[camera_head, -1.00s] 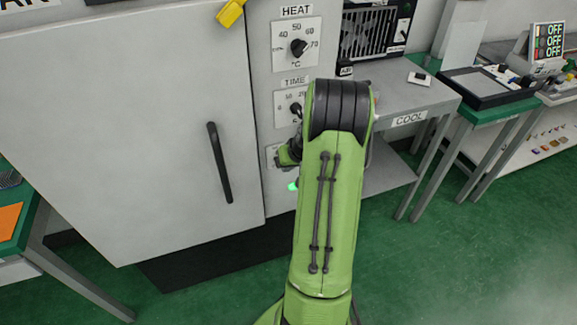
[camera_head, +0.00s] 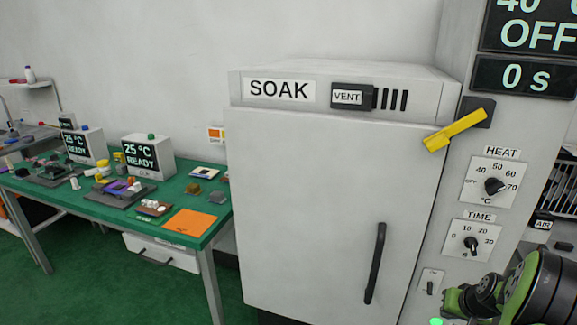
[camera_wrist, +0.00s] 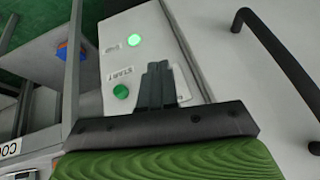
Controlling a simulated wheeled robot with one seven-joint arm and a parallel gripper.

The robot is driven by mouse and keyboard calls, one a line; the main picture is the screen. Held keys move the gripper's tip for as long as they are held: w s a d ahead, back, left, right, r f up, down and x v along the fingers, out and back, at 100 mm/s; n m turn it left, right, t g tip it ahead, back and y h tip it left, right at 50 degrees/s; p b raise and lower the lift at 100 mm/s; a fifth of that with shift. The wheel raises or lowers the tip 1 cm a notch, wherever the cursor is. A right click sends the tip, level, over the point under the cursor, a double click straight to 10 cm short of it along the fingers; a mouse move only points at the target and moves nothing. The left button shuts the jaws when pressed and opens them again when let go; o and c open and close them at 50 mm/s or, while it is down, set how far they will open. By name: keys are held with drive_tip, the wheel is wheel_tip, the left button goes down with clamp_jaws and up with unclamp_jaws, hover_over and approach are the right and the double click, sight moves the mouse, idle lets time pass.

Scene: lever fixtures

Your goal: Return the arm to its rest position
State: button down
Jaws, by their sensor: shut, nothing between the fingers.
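My gripper (camera_wrist: 157,84) shows in the wrist view with its dark fingers together and nothing between them. It is in front of the soak cabinet's lower panel (camera_wrist: 143,20), partly hiding a pale plate there. A green START button (camera_wrist: 121,91) and a lit green lamp (camera_wrist: 134,40) are to the left of the fingers. In the head view my green and black arm (camera_head: 520,295) is folded at the lower right corner, and the fingertips cannot be made out there.
The soak cabinet (camera_head: 330,180) has a black door handle (camera_head: 375,263), a yellow lever (camera_head: 455,130), a HEAT dial (camera_head: 494,185) and a TIME dial (camera_head: 471,244). A green-topped table (camera_head: 205,235) with several items stands at left. Green floor (camera_head: 90,285) is open in front.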

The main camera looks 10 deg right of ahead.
drive_tip(key=s+a+r+n+p, duration=0.1)
drive_tip(key=a+r+n+p, duration=0.35)
drive_tip(key=a+r, duration=1.5)
drive_tip(key=s+a+r+n+p, duration=0.1)
drive_tip(key=s+a+r+p, duration=0.1)
drive_tip(key=s+a+r, duration=0.2)
drive_tip(key=s+a+r+n+y+p, duration=0.1)
drive_tip(key=s+a+r+p, duration=0.2)
drive_tip(key=s+a, duration=0.6)
drive_tip(key=s, duration=0.3)
drive_tip(key=shift+s+a+r+n, duration=0.25)
drive_tip(key=shift+a+r+n, duration=0.05)
drive_tip(key=shift+r+n, duration=0.05)
